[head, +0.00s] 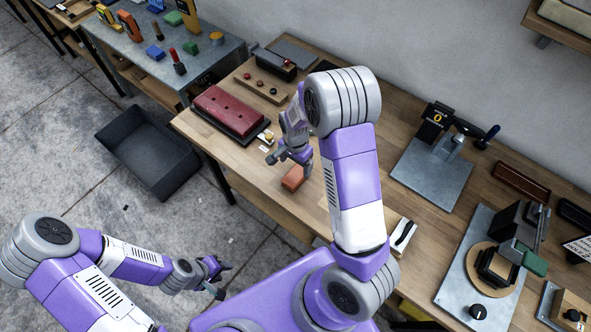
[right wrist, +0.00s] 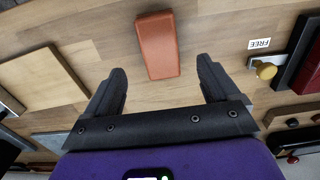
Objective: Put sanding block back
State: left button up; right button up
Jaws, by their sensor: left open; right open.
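An orange-brown block, which looks like the sanding block (head: 293,178), lies on the wooden bench top near its front edge. It also shows in the right wrist view (right wrist: 158,46), centred just beyond the fingertips. My right gripper (head: 288,160) is open and empty above and close to the block. In the right wrist view its two fingers (right wrist: 161,75) are spread wider than the block, which is not between them. My left gripper (head: 221,278) is open and empty, low over the floor in front of the bench.
A red case on a black base (head: 230,110) and a FREE label (right wrist: 259,44) are near the block. Metal fixtures (head: 433,172) and a machine on a grey plate (head: 480,270) stand to the right. A dark bin (head: 146,150) is on the floor.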

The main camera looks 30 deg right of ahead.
aim_at(295, 175)
pick_arm(q)
jog(key=shift+r, duration=0.25)
pick_arm(e)
notch_tip(295, 175, up, 4)
dwell(0.5)
